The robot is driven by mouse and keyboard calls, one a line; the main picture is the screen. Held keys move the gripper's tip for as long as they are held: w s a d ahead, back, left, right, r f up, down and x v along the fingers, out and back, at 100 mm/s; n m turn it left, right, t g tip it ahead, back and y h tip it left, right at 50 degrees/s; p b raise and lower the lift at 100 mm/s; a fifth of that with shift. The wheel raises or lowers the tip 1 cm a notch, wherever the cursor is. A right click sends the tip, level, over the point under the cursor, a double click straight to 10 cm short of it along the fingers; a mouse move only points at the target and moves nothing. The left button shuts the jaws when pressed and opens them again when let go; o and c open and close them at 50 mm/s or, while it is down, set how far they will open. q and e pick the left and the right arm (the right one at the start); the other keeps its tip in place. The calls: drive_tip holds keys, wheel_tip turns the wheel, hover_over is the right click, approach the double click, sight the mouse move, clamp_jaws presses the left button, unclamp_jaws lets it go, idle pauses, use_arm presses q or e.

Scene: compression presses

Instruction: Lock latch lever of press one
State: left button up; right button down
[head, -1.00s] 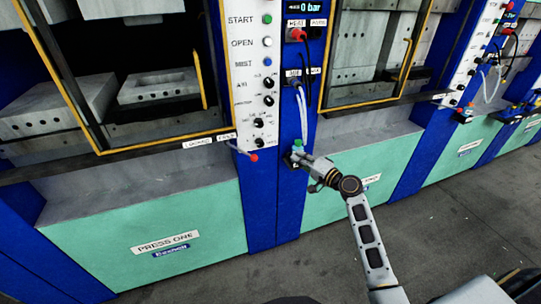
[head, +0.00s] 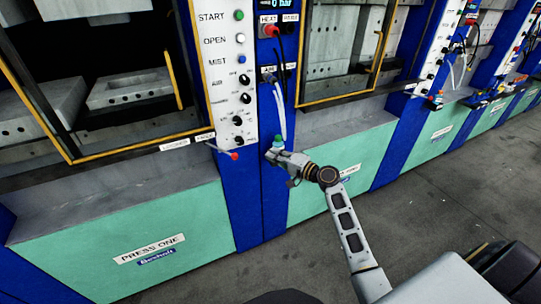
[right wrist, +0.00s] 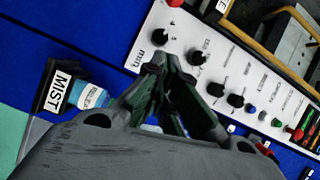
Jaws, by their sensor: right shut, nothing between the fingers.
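A red knob, seemingly the lever's, shows at the top edge there (right wrist: 175,3). My left gripper is not in view.
A mist bottle with a green cap (head: 278,143) stands right behind my right gripper; its MIST label (right wrist: 58,90) shows in the wrist view. Hoses (head: 281,110) hang above it. The panel's black dials (head: 240,100) stick out above the lever. The grey floor is clear.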

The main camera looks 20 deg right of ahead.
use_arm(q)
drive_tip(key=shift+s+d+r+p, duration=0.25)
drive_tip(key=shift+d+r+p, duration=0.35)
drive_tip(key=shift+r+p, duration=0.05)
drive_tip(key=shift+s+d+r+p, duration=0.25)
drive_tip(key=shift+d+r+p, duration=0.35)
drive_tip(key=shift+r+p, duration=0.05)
use_arm(e)
drive_tip(key=w+a+f, duration=0.1)
drive_tip(key=w+a, duration=0.6)
drive_tip(key=a, duration=0.1)
drive_tip(key=shift+w+f, duration=0.1)
drive_tip(key=shift+f, duration=0.05)
